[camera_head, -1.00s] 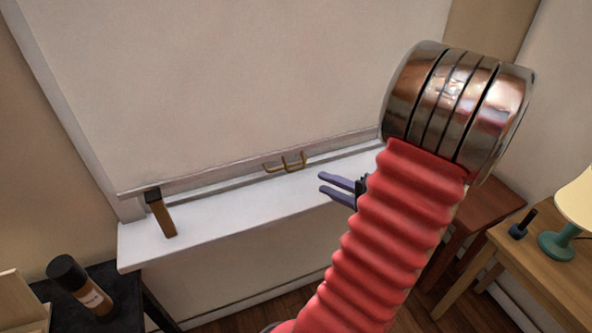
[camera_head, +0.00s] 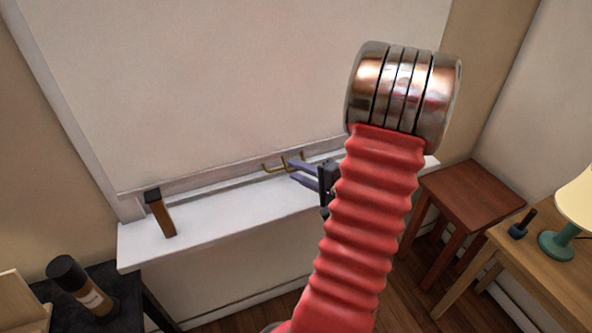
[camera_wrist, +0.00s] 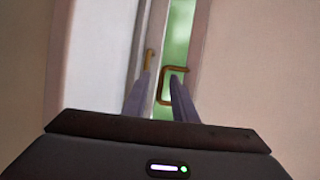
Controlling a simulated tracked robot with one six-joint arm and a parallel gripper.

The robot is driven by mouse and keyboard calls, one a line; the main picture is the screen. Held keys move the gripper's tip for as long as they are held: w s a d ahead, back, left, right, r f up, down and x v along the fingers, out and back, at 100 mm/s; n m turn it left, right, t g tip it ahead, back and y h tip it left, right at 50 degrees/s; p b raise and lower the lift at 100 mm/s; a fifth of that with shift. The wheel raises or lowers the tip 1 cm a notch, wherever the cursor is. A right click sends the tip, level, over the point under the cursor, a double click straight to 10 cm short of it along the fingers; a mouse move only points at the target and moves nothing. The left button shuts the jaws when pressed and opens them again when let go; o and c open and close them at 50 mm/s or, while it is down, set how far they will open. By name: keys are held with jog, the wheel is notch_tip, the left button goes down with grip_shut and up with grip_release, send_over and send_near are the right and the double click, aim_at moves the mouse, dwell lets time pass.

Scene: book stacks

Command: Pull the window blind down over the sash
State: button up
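The pale window blind (camera_head: 250,80) hangs almost to the sill, and it fills the right of the wrist view (camera_wrist: 260,60). In the wrist view a brass pull (camera_wrist: 173,70) stands off its bottom rail (camera_wrist: 203,40). A narrow green strip of glass (camera_wrist: 180,28) shows between that rail and the sash's lower frame (camera_wrist: 139,45), which carries a second brass piece (camera_wrist: 149,60). My gripper (camera_head: 291,169) is open, its purple fingertips close to the brass pieces. In the wrist view the right fingertip overlaps the pull; I cannot tell if they touch. Nothing is held.
A white sill (camera_head: 220,217) runs below the blind, with a dark-topped brown block (camera_head: 161,214) at its left. A bottle (camera_head: 82,287) stands on a black table at lower left. A red-brown stool (camera_head: 472,190) and a wooden table with a lamp (camera_head: 558,245) stand at right.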

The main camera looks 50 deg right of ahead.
jog(key=shift+w+d+f, duration=0.1)
jog(key=shift+w, duration=0.5)
jog(key=shift+c, duration=0.4)
grip_shut()
dwell(0.7)
